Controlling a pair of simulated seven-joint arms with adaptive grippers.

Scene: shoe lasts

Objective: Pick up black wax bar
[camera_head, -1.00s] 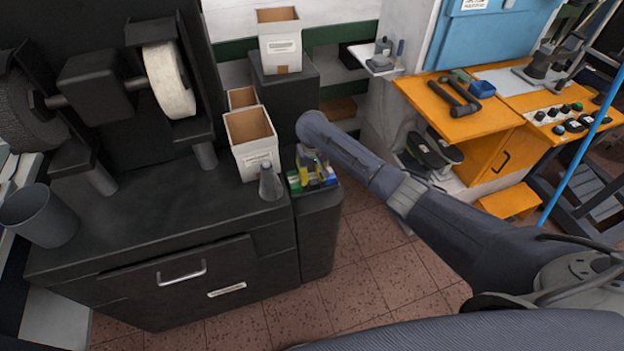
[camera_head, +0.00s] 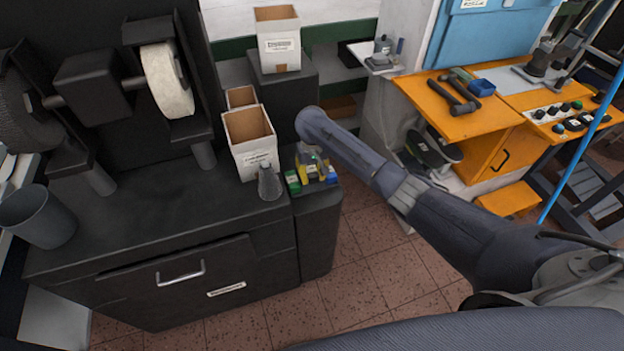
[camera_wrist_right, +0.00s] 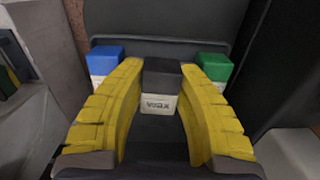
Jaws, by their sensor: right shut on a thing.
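The black wax bar (camera_wrist_right: 161,76) has a black top and a pale label reading "wax". In the right wrist view it stands between the yellow fingers of my right gripper (camera_wrist_right: 160,90), which is shut on it. In the head view my right gripper (camera_head: 312,168) is small and points down over the end of the dark cabinet; the black bar cannot be made out there. A blue bar (camera_wrist_right: 107,60) stands left of the fingers and a green bar (camera_wrist_right: 213,66) stands right of them in the wrist view. My left gripper is not in view.
White boxes (camera_head: 251,140) and a clear conical bottle (camera_head: 269,182) stand close left of my right gripper. A grinding machine with a white wheel (camera_head: 167,80) and a grey cup (camera_head: 37,215) are further left. An orange workbench (camera_head: 440,100) is at the right.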

